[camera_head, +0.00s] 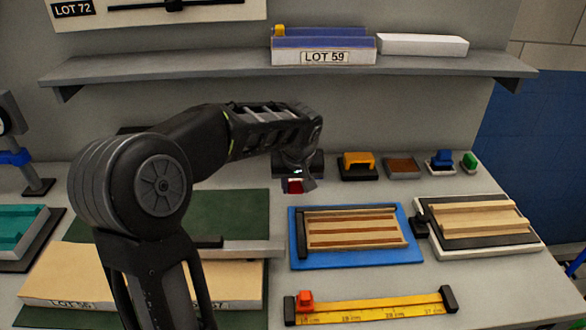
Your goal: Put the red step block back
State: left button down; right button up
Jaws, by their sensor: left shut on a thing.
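My left gripper (299,180) reaches in from the left and points down over the bench behind the blue tray. It is shut on a small red block (294,186), of which only a little shows below the fingers. I take this for the red step block; its step shape is hidden. I cannot tell whether it touches the bench or a holder behind it. My right gripper is out of view. An orange-red slider (305,299) sits at the left end of a yellow ruler (375,308) at the front.
To the right of the gripper stand an orange block on a black base (358,165), a brown block (403,167), a blue block (441,160) and a green piece (470,161). The blue tray (345,258) holds wooden strips. A grey shelf (200,69) runs above.

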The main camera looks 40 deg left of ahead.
pick_arm(q)
jog(key=w+a+p, duration=0.1)
jog(key=w+a, duration=0.2)
jog(key=w+a+p, duration=0.2)
jog(key=w+a, duration=0.1)
jog(key=w, duration=0.1)
jog(key=w+a+f+p, duration=0.1)
jog(key=w+a, duration=0.2)
jog(key=shift+w+p, duration=0.3)
jog(key=shift+w, duration=0.05)
jog(key=shift+f, duration=0.55)
notch_tip(320, 180, down, 4)
jog(key=shift+s+r+p, duration=0.1)
jog(key=shift+p, duration=0.6)
jog(key=shift+a+f+p, duration=0.1)
jog(key=shift+f+p, duration=0.2)
jog(key=shift+p, duration=0.1)
jog(key=shift+w+f, duration=0.25)
jog(key=shift+f, duration=0.1)
